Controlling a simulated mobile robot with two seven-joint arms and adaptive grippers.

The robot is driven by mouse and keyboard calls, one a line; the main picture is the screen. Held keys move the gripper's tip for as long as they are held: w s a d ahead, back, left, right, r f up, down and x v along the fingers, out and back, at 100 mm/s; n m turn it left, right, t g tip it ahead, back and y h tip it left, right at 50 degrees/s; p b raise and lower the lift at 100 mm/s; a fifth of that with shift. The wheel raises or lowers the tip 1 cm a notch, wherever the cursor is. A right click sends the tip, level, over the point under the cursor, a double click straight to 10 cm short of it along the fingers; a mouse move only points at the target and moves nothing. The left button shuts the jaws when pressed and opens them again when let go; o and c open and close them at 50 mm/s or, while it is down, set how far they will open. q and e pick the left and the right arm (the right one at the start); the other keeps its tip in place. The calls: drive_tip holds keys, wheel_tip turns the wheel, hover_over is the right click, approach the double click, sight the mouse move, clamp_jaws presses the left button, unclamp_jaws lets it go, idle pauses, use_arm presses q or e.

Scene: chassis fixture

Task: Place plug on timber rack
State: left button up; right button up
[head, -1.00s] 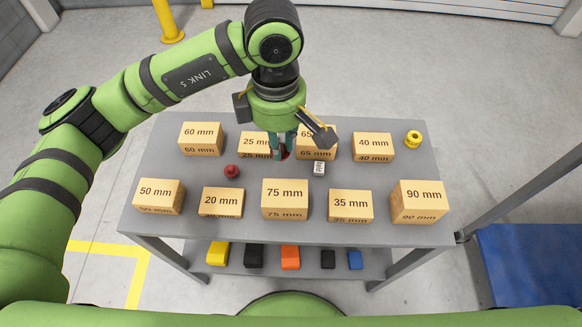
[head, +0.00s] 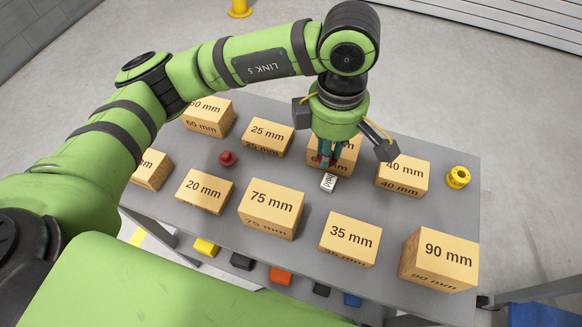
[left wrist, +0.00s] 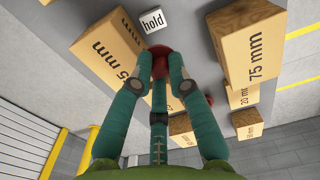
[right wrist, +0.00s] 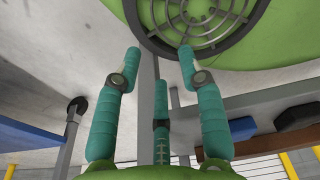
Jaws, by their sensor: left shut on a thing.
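My left gripper (head: 325,160) is shut on a red plug, above the grey table in front of the 65 mm block. The held plug (left wrist: 160,56) shows between its fingertips in the left wrist view. A second red piece (head: 227,158) stands on the table between the 25 mm and 20 mm blocks. My right gripper (right wrist: 158,68) has its fingers apart with nothing between them; it is not in the head view. I cannot make out a timber rack; only labelled wooden blocks such as the 75 mm block (head: 272,207) show.
A small white lettered cube (head: 328,182) lies just in front of the left gripper. A yellow ring-like piece (head: 458,177) stands at the right end of the grey table (head: 180,138). Several coloured pieces, one orange (head: 280,276), lie on the lower shelf.

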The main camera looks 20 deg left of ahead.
use_arm(q)
drive_tip(key=a+f, duration=0.1)
drive_tip(key=a, duration=0.1)
drive_tip(key=s+a+f, duration=0.1)
drive_tip(key=a, duration=0.1)
drive_tip(key=a+f+p, duration=0.1)
drive_tip(key=a, duration=0.1)
drive_tip(key=shift+s+a+f, duration=0.15)
drive_tip(key=shift+a+f, duration=0.05)
drive_tip(key=shift+f, duration=0.2)
drive_tip(key=shift+a+f, duration=0.15)
drive_tip(key=shift+a, duration=0.05)
drive_tip(key=shift+s+a+f, duration=0.1)
drive_tip(key=shift+f, duration=0.25)
wheel_tip(320, 180, down, 3)
drive_tip(key=shift+f, duration=0.25)
use_arm(e)
drive_tip(key=s, duration=0.2)
drive_tip(key=s+r, duration=0.1)
drive_tip(key=shift+s+d+g, duration=0.1)
drive_tip(key=shift+d+g, duration=0.15)
drive_tip(key=shift+g, duration=0.15)
use_arm(q)
drive_tip(key=o, duration=0.8)
drive_tip(key=shift+c, duration=0.2)
use_arm(e)
drive_tip(key=shift+w+d, duration=0.25)
drive_tip(key=shift+w, duration=0.2)
